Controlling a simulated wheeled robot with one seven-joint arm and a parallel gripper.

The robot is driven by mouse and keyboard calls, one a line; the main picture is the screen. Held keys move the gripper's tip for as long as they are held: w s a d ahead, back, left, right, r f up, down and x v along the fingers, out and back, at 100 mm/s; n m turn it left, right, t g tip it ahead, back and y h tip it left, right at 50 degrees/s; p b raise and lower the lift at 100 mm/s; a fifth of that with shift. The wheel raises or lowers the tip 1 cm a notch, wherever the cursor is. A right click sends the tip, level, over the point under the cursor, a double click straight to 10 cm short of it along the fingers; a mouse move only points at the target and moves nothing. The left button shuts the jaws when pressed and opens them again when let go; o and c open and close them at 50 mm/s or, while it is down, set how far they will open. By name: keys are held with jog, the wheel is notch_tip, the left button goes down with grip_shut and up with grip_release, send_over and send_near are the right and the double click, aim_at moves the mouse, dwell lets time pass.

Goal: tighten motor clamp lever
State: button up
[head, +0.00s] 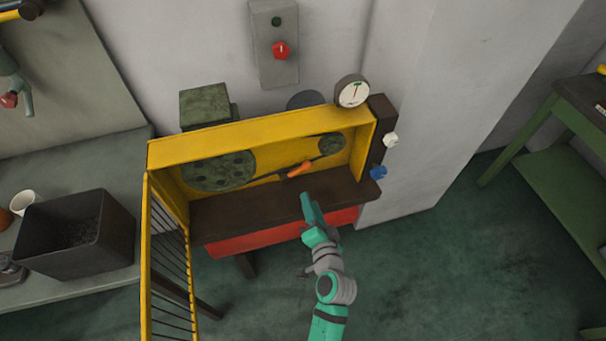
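The motor clamp lever appears to be the small orange handle (299,169) inside the yellow machine housing (250,138), between a large dark green pulley (218,171) and a smaller one (331,144). My gripper (308,197) is in front of the housing, over the dark brown ledge, just below and apart from the orange handle in the picture. Its fingers are seen from behind and small, so I cannot tell whether they are open or shut. Nothing is visible held in it.
The barred yellow guard door (166,262) stands open at left. A round gauge (352,91) sits on top; white (391,140) and blue (378,172) knobs are at right. A control box (274,45) with a red knob is on the wall. A black bin (76,236) stands left.

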aim_at(301, 171)
jog(key=shift+y, duration=0.3)
jog(key=x, duration=0.4)
jog(key=r+x, duration=0.1)
jog(key=x, duration=0.7)
jog(key=shift+w+d+r, duration=0.2)
jog(key=shift+w+r, duration=0.05)
grip_shut()
